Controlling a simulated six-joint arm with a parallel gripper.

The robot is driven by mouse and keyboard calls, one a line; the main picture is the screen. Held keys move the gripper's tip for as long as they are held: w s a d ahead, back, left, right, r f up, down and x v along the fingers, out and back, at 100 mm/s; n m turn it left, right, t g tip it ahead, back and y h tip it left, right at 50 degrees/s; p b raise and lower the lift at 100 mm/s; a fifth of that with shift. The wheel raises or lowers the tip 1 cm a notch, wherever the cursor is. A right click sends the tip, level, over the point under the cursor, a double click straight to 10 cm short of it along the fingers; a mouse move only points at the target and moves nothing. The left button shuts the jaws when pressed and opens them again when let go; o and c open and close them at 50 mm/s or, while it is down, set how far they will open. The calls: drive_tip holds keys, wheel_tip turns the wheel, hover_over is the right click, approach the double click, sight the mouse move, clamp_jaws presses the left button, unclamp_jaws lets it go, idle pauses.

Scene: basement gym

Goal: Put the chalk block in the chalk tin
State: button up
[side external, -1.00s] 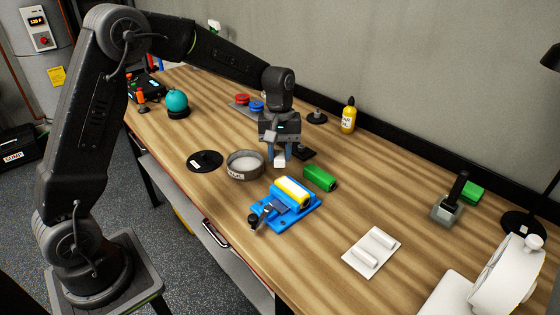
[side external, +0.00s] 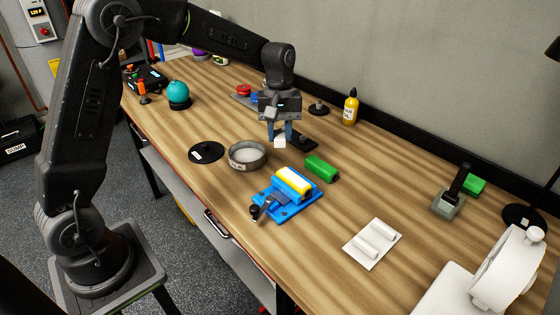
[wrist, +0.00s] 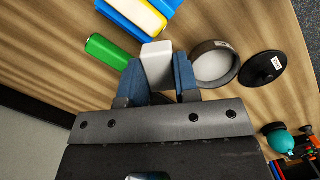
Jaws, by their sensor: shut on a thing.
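The white chalk block (side external: 280,142) is held between the blue fingers of my gripper (side external: 280,132), above the table. In the wrist view the block (wrist: 156,64) sits between the fingertips (wrist: 163,78), its outer end sticking out past them. The chalk tin (side external: 247,165) is a round, open grey tin with a label, standing on the table to the left of the block and nearer the camera. The tin also shows in the wrist view (wrist: 234,75), just right of the fingers. Its visible inside looks pale and empty.
A black disc (side external: 206,152) lies left of the tin. A blue device with a yellow-and-white roll (side external: 290,190) and a green block (side external: 322,169) stand in front. A dark flat object (side external: 304,142) lies behind the gripper. Bare wood (side external: 330,225) extends to the right.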

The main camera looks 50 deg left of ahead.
drive_tip(key=s+a+f+n+t, duration=0.1)
drive_tip(key=s+a+n, duration=0.3)
drive_tip(key=a, duration=0.7)
drive_tip(key=s+a+f+n, duration=0.1)
drive_tip(key=s+a+n, duration=0.4)
drive_tip(key=a, duration=0.6)
hover_over(248, 159)
drive_tip(key=f, duration=0.7)
drive_tip(key=shift+a, duration=0.25)
drive_tip(key=shift+f, duration=1.95)
drive_tip(key=shift+f, duration=0.15)
drive_tip(key=o, duration=0.8)
drive_tip(key=shift+o, duration=0.2)
